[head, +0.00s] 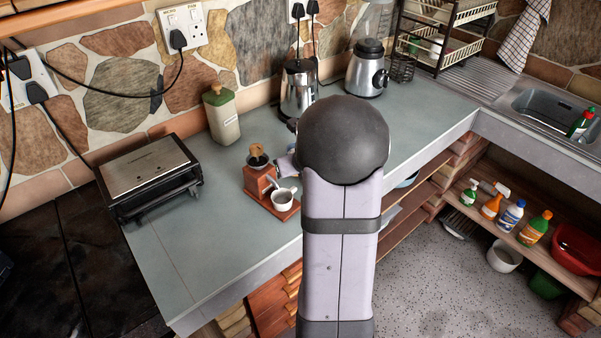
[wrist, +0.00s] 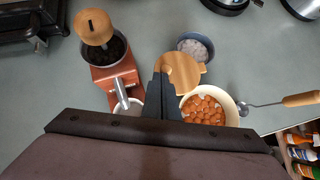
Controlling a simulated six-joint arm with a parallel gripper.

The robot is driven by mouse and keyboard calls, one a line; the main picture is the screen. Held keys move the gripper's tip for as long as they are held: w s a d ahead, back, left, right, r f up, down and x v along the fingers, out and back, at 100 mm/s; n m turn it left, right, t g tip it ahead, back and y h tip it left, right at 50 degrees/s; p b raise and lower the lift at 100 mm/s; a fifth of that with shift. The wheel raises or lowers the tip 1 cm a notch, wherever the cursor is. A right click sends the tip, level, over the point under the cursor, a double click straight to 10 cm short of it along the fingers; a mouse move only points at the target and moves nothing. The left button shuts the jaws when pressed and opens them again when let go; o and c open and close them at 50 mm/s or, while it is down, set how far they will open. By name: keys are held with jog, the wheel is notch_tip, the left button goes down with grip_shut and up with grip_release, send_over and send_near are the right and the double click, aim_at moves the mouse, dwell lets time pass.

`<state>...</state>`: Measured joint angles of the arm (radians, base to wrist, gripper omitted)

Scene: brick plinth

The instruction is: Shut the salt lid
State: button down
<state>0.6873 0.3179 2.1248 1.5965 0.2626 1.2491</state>
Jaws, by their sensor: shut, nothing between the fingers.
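The salt pot (wrist: 195,46) is a small blue-grey round pot with white salt showing in the wrist view. Its wooden lid (wrist: 186,78) is swung aside toward me, so the pot's mouth is largely uncovered. My gripper (wrist: 161,76) is shut and empty, its dark fingertips at the lid's left edge. I cannot tell whether they touch the lid. In the head view my arm hides the salt pot, the lid and the fingertips.
A coffee grinder (wrist: 112,72) stands close left of my fingers, with a white cup (head: 282,199) at its front. A cream bowl (wrist: 232,104) of orange pieces lies right of them, with a wooden-handled spoon (wrist: 290,100) beside it. A grill (head: 150,175) stands farther left.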

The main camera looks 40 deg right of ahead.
jog(key=w+p, duration=0.1)
jog(key=w, duration=0.5)
jog(key=shift+w+a+p, duration=0.15)
jog(key=shift+a+p, duration=0.05)
jog(key=shift+p, duration=0.2)
jog(key=shift+d, duration=0.1)
dwell(1.1)
